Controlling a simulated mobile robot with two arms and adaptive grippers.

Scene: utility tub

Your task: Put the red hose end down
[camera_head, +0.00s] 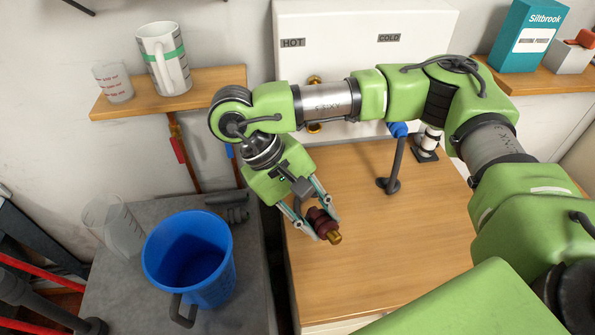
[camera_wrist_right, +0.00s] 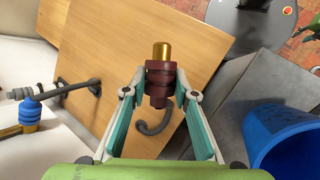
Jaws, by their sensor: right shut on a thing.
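The red hose end (camera_head: 322,224), dark red with a brass tip, is held in my right gripper (camera_head: 319,217) above the left edge of the wooden counter. In the right wrist view the hose end (camera_wrist_right: 160,82) sits between the two fingertips of my right gripper (camera_wrist_right: 160,90), brass tip pointing away. A short dark curved piece (camera_wrist_right: 155,124) shows below it there; I cannot tell how it joins. My left gripper is not in view.
A blue bucket (camera_head: 207,285) stands on the grey surface (camera_head: 130,310) at left, with a clear jug (camera_head: 122,230) behind it. A blue-ended hose (camera_head: 395,160) stands on the wooden counter (camera_head: 400,245). The counter's middle and front are clear.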

